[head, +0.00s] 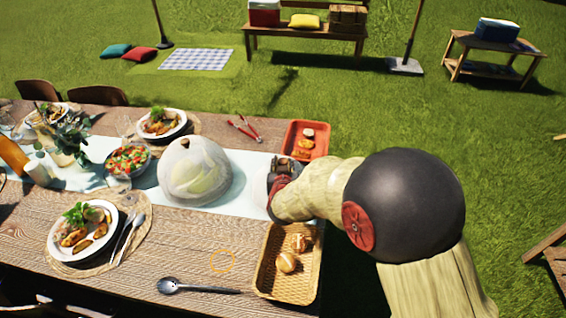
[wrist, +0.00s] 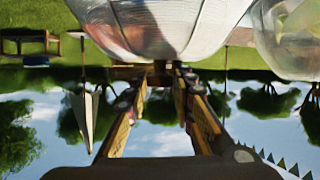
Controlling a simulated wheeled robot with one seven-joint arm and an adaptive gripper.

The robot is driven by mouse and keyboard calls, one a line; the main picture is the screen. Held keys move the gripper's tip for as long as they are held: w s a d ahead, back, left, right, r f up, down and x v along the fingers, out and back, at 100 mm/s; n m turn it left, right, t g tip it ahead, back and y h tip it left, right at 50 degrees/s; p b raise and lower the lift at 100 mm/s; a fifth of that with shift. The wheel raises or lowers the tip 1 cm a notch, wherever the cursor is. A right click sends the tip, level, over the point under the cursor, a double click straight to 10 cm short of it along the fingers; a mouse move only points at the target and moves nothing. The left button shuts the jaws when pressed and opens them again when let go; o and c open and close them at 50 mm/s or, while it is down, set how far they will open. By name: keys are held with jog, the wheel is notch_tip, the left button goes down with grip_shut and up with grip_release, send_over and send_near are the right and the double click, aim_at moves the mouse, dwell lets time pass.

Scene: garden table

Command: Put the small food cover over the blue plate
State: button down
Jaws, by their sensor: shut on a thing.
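The small food cover (wrist: 165,25) is a pale, see-through mesh dome. My gripper (wrist: 160,76) is shut on the knob at its top in the wrist view, where the picture is upside down. In the head view my gripper (head: 281,174) and arm hide most of the small cover, and only a pale part (head: 258,188) shows at their left. I cannot tell whether its rim touches the table. A larger pale dome (head: 195,170) stands to its left on the runner and also shows in the wrist view (wrist: 290,40). I cannot make out the blue plate.
A red tray (head: 320,128) with food lies behind my gripper, with red tongs (head: 244,129) nearby. A bread basket (head: 268,283) and a spoon (head: 185,288) lie in front. Filled white plates (head: 60,250) and a salad bowl (head: 128,178) stand left. Bare wood lies left of the basket.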

jog(key=shift+w+r, duration=0.1)
jog(key=shift+r, duration=0.15)
jog(key=c, duration=1.5)
grip_release()
jog(key=shift+o, duration=0.2)
jog(key=v, duration=1.2)
